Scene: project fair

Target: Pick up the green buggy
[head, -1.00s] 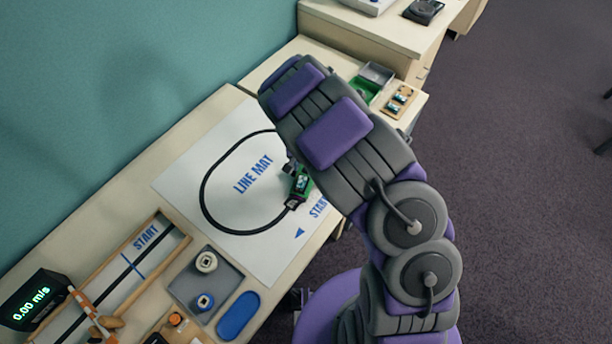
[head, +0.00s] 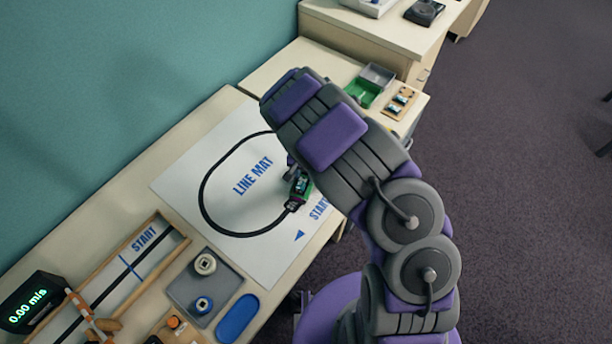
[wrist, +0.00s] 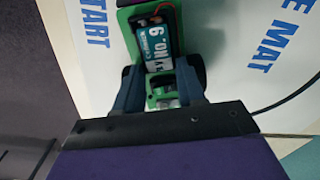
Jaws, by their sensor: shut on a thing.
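The green buggy (head: 299,186) is on the white line mat (head: 225,170), near the START mark at the right end of the black loop. My arm partly hides it in the head view. In the wrist view the buggy (wrist: 162,15) shows its green body, dark wheels and a battery pack on top. My gripper (wrist: 160,88) is shut on the buggy, one finger on each side of its body. I cannot tell whether the wheels still touch the mat.
A grey tray (head: 182,288) with two spools and a blue oval piece (head: 238,318) lie nearer on the table. A wooden track (head: 160,262) and a speed display (head: 32,300) stand at left. Green (head: 358,92) and grey bins sit beyond my arm.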

